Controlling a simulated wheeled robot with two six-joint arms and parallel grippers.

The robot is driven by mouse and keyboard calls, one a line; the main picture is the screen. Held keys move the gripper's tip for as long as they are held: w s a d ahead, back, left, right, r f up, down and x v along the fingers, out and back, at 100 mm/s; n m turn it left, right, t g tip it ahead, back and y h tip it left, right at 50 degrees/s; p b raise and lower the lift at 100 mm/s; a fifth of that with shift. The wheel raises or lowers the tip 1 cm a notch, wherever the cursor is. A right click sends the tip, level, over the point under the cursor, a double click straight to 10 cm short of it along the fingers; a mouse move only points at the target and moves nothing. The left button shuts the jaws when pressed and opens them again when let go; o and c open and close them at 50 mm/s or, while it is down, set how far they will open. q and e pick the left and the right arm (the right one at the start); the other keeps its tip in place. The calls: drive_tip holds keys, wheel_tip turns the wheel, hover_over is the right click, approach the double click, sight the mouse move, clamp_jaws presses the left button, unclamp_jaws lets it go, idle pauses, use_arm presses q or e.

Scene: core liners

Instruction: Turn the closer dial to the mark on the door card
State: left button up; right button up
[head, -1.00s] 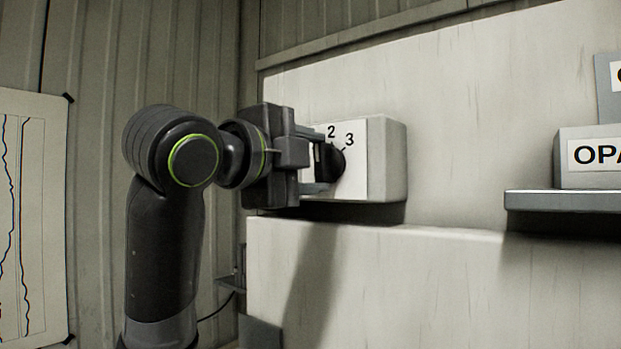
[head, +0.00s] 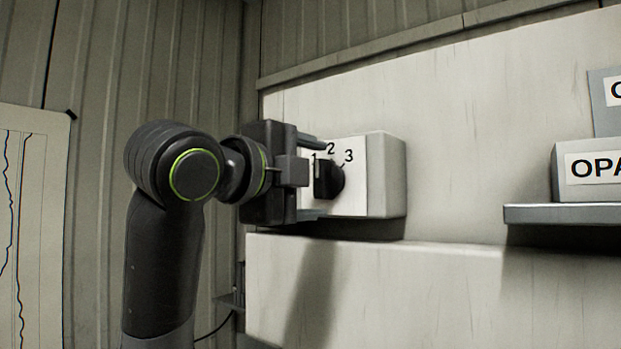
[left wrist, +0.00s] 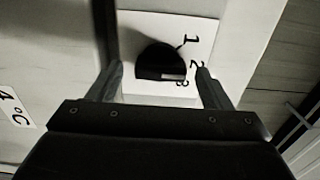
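The black dial (head: 331,180) sits on the white face of a grey box on the wall, with 1, 2 and 3 marked around it. In the left wrist view the dial (left wrist: 160,62) lies between my finger tips. My left gripper (head: 320,178) is open; its fingers stand above and below the dial in the head view, with gaps visible in the wrist view. The dial shows a pale strip, but I cannot tell surely which number it points to. No door card can be made out. My right gripper is not in view.
The box (head: 387,175) is fixed above a pale ledge (head: 430,255). At right, a shelf (head: 560,214) holds a labelled grey box (head: 590,172). A chart (head: 35,230) hangs at left. A "4°C" label (left wrist: 14,106) shows in the left wrist view.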

use_arm(q)
drive_tip(key=b+v, duration=0.7)
drive_tip(key=v, duration=1)
drive_tip(key=shift+s+a, duration=0.15)
